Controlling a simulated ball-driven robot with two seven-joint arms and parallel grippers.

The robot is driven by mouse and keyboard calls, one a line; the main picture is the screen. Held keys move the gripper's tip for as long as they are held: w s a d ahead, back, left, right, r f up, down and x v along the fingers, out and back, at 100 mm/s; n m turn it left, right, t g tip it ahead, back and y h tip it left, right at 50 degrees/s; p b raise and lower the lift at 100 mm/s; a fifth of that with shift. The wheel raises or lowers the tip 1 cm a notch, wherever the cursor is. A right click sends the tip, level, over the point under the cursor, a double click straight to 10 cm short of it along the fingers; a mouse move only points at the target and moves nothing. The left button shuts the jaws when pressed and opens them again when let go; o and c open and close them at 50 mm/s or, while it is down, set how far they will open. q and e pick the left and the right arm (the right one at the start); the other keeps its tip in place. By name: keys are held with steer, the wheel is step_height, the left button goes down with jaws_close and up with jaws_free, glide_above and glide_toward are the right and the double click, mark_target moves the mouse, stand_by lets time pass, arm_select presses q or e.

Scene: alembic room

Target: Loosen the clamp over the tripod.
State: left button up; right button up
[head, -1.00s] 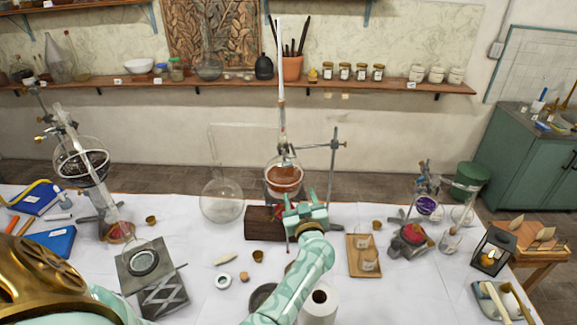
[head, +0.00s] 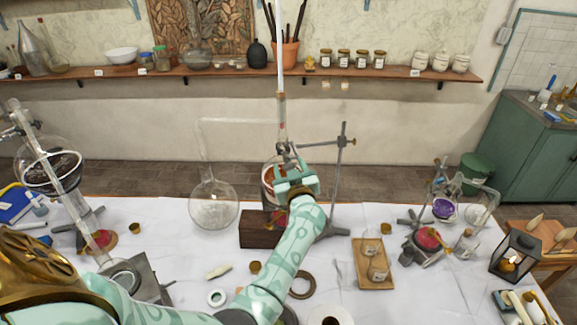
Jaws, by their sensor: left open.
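A grey clamp (head: 285,147) grips the neck of a round flask with reddish-brown contents (head: 268,178). Its rod runs right to a boss with a small brass-coloured screw (head: 348,141) on an upright metal stand (head: 340,180). A tall glass tube (head: 281,110) rises from the flask. My left gripper (head: 293,163) is open, its fingers up just below the clamp and in front of the flask; contact cannot be told. The tripod cannot be made out; the gripper and arm cover the area under the flask. My right gripper is not in view.
A dark wooden block (head: 256,230) stands left of my forearm. An empty round flask (head: 214,208) is further left. A wooden tray with jars (head: 372,274) and a small glass setup (head: 428,238) lie right. A ring (head: 302,285) lies near my arm.

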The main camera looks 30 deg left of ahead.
arm_select(q)
steer(key=shift+r, duration=0.1)
steer(key=shift+s, duration=0.1)
steer(key=shift+c, duration=0.9)
steer(key=c, duration=0.8)
